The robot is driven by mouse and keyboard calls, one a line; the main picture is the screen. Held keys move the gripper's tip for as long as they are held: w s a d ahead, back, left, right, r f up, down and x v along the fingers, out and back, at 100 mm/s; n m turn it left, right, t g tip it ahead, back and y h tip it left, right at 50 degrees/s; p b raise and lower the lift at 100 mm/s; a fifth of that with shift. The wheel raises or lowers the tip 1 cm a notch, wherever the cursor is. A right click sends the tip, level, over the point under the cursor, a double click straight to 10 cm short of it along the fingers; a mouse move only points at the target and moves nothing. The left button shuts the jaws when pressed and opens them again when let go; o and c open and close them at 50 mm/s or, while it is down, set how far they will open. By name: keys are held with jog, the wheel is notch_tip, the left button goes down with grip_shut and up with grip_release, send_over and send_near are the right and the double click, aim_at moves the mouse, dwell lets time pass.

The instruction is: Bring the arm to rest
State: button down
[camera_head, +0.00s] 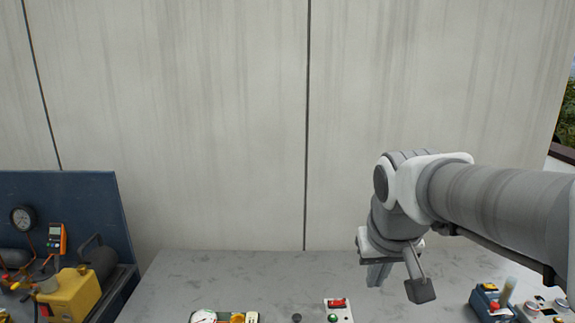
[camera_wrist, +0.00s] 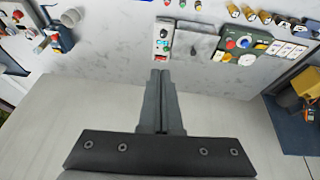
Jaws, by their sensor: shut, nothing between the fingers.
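My gripper (camera_head: 398,283) is in the right half of the head view, at the end of my arm, which reaches in from the right edge. It points down above the pale grey worktop (camera_head: 260,268). In the wrist view my gripper (camera_wrist: 160,74) has its two dark fingers together, with nothing between them. The same switch panel (camera_head: 338,311) is at the bottom of the head view, left of my gripper.
A blue control box with a lever (camera_head: 490,302) stands right of my gripper. A green board (camera_head: 225,317) with a gauge lies at the bottom. A yellow pump (camera_head: 75,295) and a gauge (camera_head: 23,218) are at the left. A pale wall (camera_head: 210,120) rises behind the worktop.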

jog(key=s+f+t, duration=0.1)
jog(key=s+f, duration=0.1)
jog(key=s, duration=1)
jog(key=shift+a+y, duration=0.15)
jog(key=shift+y, duration=0.25)
jog(key=shift+f, duration=0.1)
dwell(0.3)
jog(key=shift+d+m, duration=0.3)
jog(key=shift+d, duration=0.05)
